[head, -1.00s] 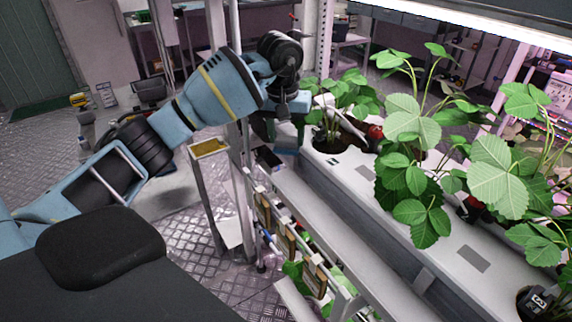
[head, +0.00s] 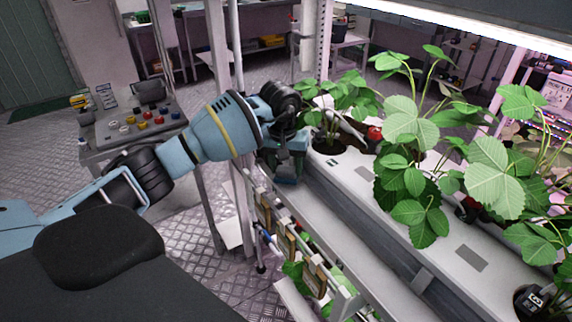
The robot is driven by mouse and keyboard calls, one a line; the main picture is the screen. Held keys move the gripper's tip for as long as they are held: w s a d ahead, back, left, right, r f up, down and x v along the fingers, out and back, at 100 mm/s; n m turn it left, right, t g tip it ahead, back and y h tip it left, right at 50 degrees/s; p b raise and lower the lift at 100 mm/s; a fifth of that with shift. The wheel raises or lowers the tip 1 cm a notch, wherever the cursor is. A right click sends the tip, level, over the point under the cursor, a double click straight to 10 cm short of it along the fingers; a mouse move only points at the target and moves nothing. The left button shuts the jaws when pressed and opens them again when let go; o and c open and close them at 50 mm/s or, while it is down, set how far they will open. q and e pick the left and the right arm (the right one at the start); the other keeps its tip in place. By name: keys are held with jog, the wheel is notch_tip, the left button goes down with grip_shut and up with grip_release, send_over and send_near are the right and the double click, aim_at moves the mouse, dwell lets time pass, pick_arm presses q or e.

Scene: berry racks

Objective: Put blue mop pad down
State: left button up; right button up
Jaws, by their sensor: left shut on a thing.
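My left gripper (head: 285,163) points down over the narrow grey ledge (head: 325,205) in front of the white planter trough. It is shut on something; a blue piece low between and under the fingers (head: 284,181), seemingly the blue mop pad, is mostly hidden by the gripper. I cannot tell whether it touches the ledge. My right gripper is not in view.
The white trough (head: 455,225) with strawberry plants (head: 405,150) and red berries (head: 375,133) runs along the right. Wooden clips (head: 285,242) hang below the ledge. A control panel with coloured buttons (head: 140,120) stands at left behind my arm. The ledge nearer me is clear.

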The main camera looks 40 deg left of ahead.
aim_at(284, 171)
pick_arm(q)
jog(key=shift+f, duration=0.1)
jog(key=o, duration=0.8)
jog(key=shift+o, duration=0.2)
jog(key=shift+r, duration=0.2)
notch_tip(284, 171, up, 12)
jog(key=s, duration=0.1)
jog(key=shift+s, duration=0.2)
